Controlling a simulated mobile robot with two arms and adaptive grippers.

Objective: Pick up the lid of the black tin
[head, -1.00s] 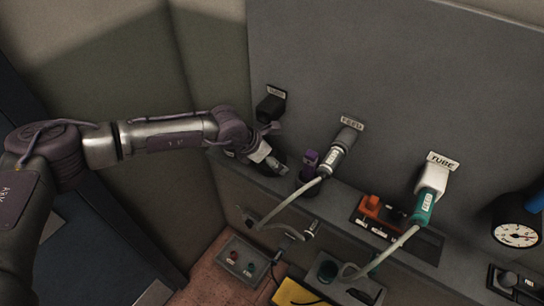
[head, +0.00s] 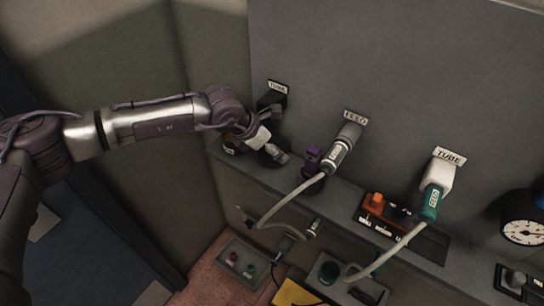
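My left gripper (head: 278,152) is at the left end of the grey shelf, its fingers pointing down and to the right. A small black round object with a pale label (head: 231,145), possibly the black tin, stands on the shelf left of the gripper, partly behind my arm. A dark round shape (head: 267,158) lies directly beneath the fingers. I cannot tell whether it is the lid, or whether the fingers touch it. The finger gap is too small and dark to read. My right gripper is out of view.
A black socket labelled TUBE (head: 273,101) is on the panel just above the gripper. A purple fitting (head: 313,157) stands close to its right, beside the grey FEED plug (head: 343,147) and its hose. An orange-and-black block (head: 377,210) sits farther right on the shelf.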

